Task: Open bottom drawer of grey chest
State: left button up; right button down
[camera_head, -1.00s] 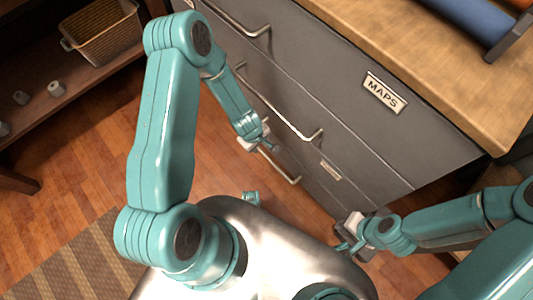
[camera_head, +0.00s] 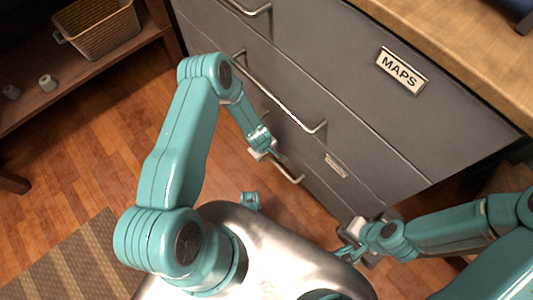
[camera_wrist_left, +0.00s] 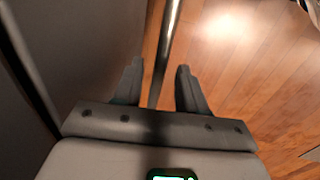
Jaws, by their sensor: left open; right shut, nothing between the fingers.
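The grey chest (camera_head: 340,115) stands across the upper right of the head view, with several bar handles down its front. The lowest handle (camera_head: 291,175) is partly hidden by my left gripper (camera_head: 274,155), which is right at it. In the left wrist view, a metal bar handle (camera_wrist_left: 167,40) runs down between the two dark fingers of my left gripper (camera_wrist_left: 158,82). The fingers are open on either side of the bar, and no grip on it shows. My right gripper (camera_head: 350,248) is shut and empty, low by the chest's right side. The bottom drawer looks shut, though its front is mostly hidden.
A middle bar handle (camera_head: 280,95) juts out above the left gripper. A wooden top (camera_head: 480,70) covers the chest. A shelf with a wicker basket (camera_head: 98,32) is at upper left. Wooden floor (camera_head: 100,160) and a striped rug (camera_head: 75,260) lie clear at left.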

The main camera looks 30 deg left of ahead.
pick_arm(q)
grip_shut()
jog(key=shift+s, duration=0.1)
dwell(0.3)
